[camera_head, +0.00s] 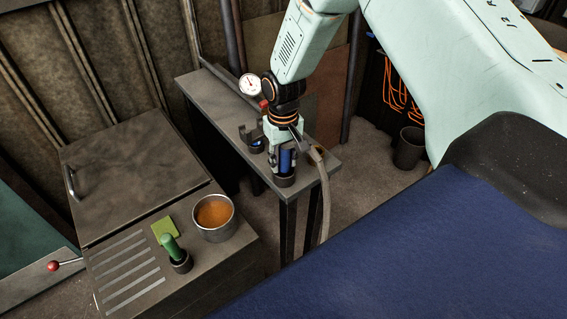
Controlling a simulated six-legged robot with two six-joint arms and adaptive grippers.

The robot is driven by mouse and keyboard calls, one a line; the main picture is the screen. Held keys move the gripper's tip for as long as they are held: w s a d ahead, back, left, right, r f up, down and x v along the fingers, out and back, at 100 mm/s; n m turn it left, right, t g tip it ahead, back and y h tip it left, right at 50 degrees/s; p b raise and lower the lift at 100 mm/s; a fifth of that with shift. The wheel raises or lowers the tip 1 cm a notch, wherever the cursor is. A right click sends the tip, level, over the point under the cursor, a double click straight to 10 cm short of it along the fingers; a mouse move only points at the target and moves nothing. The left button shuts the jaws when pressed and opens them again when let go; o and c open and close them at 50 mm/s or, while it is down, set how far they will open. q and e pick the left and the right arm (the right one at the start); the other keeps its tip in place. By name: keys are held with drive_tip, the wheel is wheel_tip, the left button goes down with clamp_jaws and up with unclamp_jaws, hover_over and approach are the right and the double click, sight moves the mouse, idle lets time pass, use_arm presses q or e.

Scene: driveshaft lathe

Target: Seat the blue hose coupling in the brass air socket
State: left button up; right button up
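My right gripper (284,160) points down over the right end of a narrow grey bench. Its fingers stand on either side of a blue cylinder (287,159), which looks like the hose coupling. The cylinder sits upright just above or in a dark round base (285,181); I cannot tell which, nor whether the fingers press on it. A second small blue part (256,143) shows in a dark fork-shaped holder just left of the gripper. I cannot make out the brass air socket; the gripper and wrist cover part of the bench. My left gripper is not in view.
A grey hose (325,205) hangs off the bench's right end. A pressure gauge (250,84) and red handle (264,104) stand behind. The front-left cabinet (130,165) bears a metal pot (213,218), a green-handled tool (172,248) and a green pad (165,231). A dark bin (409,148) stands right.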

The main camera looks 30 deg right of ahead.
drive_tip(key=shift+w, duration=0.1)
drive_tip(key=shift+c, duration=1.4)
drive_tip(key=shift+d, duration=0.25)
clamp_jaws()
drive_tip(key=shift+a, duration=0.2)
